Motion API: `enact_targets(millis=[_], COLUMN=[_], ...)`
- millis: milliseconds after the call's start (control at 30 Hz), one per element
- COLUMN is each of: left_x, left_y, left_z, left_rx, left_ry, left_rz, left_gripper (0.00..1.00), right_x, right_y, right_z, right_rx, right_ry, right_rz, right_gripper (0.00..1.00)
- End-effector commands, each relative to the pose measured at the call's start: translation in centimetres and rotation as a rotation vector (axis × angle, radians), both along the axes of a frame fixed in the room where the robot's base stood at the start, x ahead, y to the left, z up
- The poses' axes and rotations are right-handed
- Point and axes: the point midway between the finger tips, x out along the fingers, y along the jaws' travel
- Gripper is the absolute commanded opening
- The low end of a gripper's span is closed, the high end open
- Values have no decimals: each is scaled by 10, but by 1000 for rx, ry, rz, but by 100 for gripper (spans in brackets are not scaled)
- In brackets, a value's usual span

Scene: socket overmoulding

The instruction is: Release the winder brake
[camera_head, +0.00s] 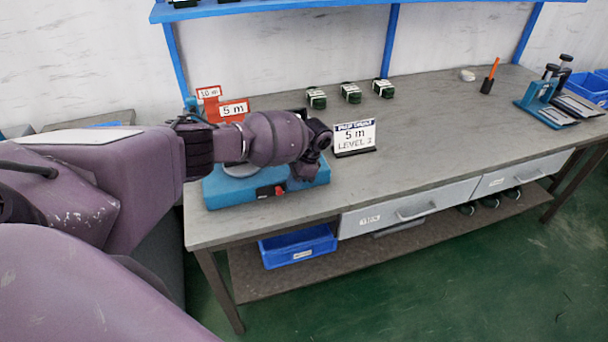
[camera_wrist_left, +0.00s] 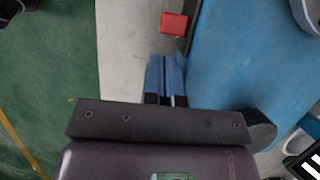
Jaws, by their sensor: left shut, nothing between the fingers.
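The winder, a machine with a blue base (camera_head: 235,190), stands at the left front of the table. My left arm covers much of its upper part. A small red block (camera_head: 279,190) sits at the base's front side; it also shows in the left wrist view (camera_wrist_left: 173,24), beside the blue base (camera_wrist_left: 235,60). Which part is the brake cannot be told for certain. My left gripper (camera_head: 305,174) is over the right end of the base. In the left wrist view its blue fingers (camera_wrist_left: 165,75) are together and empty, apart from the red block.
Several dark green coils (camera_head: 350,92) lie at the back. The table (camera_head: 430,125) is clear in the middle. A blue clamp device (camera_head: 538,98) stands far right.

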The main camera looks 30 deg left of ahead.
Motion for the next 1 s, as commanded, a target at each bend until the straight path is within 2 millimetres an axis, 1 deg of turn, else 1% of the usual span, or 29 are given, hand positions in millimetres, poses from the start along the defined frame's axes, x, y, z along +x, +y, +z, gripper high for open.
enact_targets(millis=[33,133,367,567,633,833,1000], left_x=[-4,-9,-12,-12,-14,-31,-45], left_y=[3,7,9,9,11,26,38], left_z=[2,1,-1,-1,0,5,2], left_rx=[0,2,0,0,1,-1,1], left_ry=[0,1,2,2,2,-1,2], left_rz=[-1,-1,-1,-1,0,2,1], left_gripper=[0,0,0,0,0,0,0], right_x=[3,3,1,-6,-7,-3,3], right_y=[0,0,0,-1,-2,-2,-1], right_z=[6,8,7,4,5,27,44], right_rx=[0,1,0,0,-1,-1,-1], right_ry=[-9,-12,-8,6,8,-8,-26], right_rz=[1,1,0,-4,-5,-6,-4], right_gripper=[43,43,43,43,43,43,43])
